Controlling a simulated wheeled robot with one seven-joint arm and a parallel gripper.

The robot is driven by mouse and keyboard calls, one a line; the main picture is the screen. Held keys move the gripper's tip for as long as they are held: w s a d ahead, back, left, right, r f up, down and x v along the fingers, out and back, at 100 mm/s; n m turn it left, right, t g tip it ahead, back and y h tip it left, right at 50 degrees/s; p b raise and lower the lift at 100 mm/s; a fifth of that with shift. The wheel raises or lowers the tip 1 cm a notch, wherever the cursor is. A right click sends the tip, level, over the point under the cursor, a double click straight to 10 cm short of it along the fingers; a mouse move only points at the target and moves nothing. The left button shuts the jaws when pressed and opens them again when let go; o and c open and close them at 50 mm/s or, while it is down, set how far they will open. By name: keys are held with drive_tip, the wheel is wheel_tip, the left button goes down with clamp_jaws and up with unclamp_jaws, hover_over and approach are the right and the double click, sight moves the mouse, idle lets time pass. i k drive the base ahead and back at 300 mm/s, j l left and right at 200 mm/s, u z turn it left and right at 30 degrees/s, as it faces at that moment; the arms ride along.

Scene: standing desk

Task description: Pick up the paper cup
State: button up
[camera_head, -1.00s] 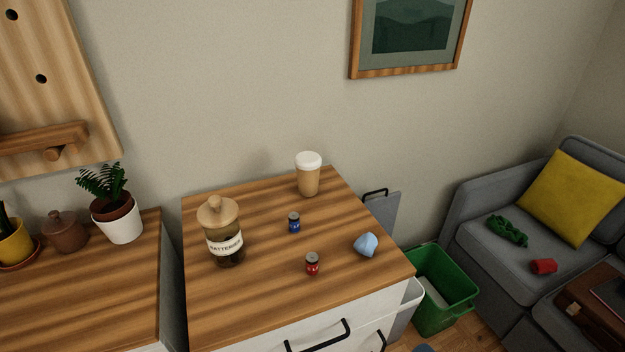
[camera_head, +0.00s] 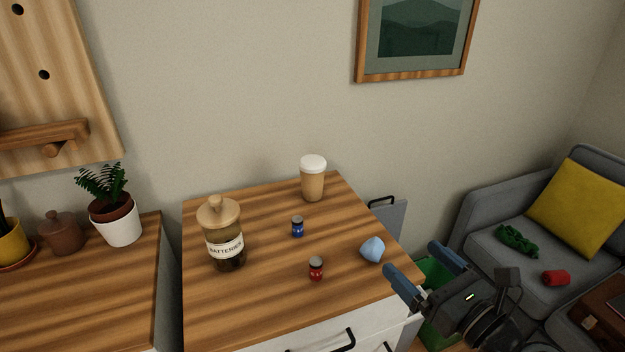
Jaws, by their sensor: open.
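The paper cup (camera_head: 312,180) is brown with a white lid. It stands upright near the back right of the wooden desk top (camera_head: 265,297), close to the wall. My gripper (camera_head: 418,264) has blue-tipped fingers and is at the lower right, beyond the desk's right edge in the picture. Its fingers are spread apart with nothing between them. It is well apart from the cup, to its lower right.
A jar labelled BATTERIES (camera_head: 224,236), a blue battery (camera_head: 297,227), a red battery (camera_head: 316,268) and a light blue crumpled object (camera_head: 372,249) stand on the desk. A green bin (camera_head: 437,335) and a grey sofa (camera_head: 480,215) are at the right.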

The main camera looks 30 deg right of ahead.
sight(311, 167)
drive_tip(key=i+l, duration=0.1)
drive_tip(key=i, duration=0.9)
